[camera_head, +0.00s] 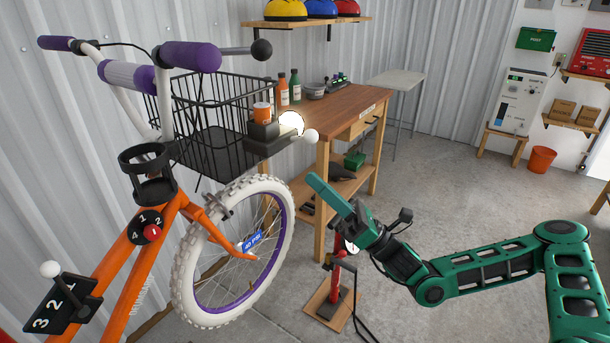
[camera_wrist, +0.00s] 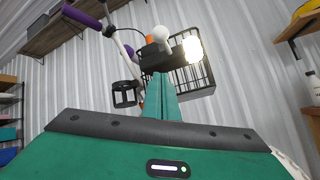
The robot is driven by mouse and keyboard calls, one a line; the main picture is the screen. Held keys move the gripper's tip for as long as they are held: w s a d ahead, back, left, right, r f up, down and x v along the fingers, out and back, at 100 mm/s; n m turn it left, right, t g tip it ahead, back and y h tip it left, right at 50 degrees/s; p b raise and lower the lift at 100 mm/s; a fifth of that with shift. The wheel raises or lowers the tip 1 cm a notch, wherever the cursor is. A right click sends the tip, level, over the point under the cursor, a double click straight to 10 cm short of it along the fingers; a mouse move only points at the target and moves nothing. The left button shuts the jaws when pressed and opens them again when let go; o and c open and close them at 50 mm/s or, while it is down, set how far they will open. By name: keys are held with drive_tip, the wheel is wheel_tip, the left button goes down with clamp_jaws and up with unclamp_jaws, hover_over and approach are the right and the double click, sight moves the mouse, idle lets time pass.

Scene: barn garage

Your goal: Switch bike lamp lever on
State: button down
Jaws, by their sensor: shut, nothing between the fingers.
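The bike lamp is a dark box (camera_head: 262,143) at the front of the bike's basket, with a round white face (camera_head: 291,123) that glows brightly. The glowing face also shows in the wrist view (camera_wrist: 193,50). A lever with a white ball end (camera_head: 311,136) sticks out beside the lamp face. In the wrist view a white ball (camera_wrist: 161,33) stands up beside the glow. My green gripper (camera_head: 318,184) is shut and empty, below the lamp and lever in the head view and apart from them. Its fingers (camera_wrist: 160,78) point up toward the lamp in the wrist view.
The orange bike has a white front tyre (camera_head: 184,268), a black wire basket (camera_head: 215,97) and purple grips. A wooden workbench (camera_head: 345,105) stands behind the lamp. A red floor pump (camera_head: 337,277) stands below my gripper. Open concrete floor lies to the right.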

drive_tip(key=d, duration=0.1)
drive_tip(key=s+d+f, duration=0.1)
drive_tip(key=d, duration=0.2)
drive_tip(key=shift+s+d+f, duration=0.3)
drive_tip(key=shift+f, duration=0.05)
